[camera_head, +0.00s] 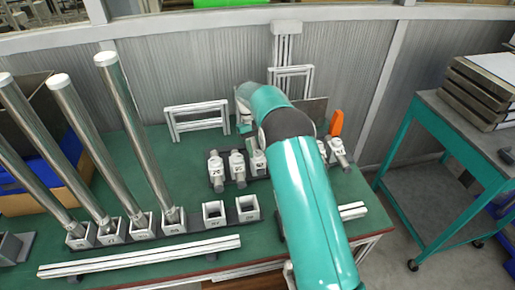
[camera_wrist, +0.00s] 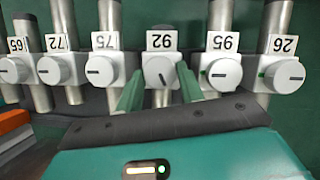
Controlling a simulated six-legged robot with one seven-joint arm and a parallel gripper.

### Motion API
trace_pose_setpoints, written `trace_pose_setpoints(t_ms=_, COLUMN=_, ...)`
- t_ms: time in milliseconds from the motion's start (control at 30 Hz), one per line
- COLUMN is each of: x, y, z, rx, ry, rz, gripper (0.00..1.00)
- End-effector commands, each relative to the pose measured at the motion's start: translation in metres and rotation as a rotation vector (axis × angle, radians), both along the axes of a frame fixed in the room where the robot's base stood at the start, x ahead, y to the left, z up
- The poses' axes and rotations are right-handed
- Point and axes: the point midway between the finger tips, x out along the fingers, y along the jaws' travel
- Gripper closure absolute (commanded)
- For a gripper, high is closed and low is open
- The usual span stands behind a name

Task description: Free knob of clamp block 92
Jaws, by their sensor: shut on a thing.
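The clamp block with the tag 92 (camera_wrist: 162,41) is in the middle of the wrist view, on a metal tube, with a round white knob (camera_wrist: 160,72). The knob's dark slot is slanted. My gripper (camera_wrist: 160,76) has one green finger on each side of this knob and is shut on it. In the head view my teal arm covers the gripper and part of the row of clamp blocks.
Neighbouring knobs, such as that of block 75 (camera_wrist: 101,71) and block 95 (camera_wrist: 223,74), stand close on both sides, with their slots near level. On the green bench (camera_head: 150,258), tall metal tubes (camera_head: 125,115) stand at left. A teal cart (camera_head: 440,125) stands at right.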

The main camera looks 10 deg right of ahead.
Motion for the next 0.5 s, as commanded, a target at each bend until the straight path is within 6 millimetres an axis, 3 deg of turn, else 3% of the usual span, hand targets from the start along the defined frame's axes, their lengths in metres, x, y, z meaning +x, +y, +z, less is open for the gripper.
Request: trace_pose_setpoints(t_ms=500, x=-0.0019, y=0.0039, z=0.0004, rx=-0.002, ry=-0.002, rz=0.493, gripper=0.85)
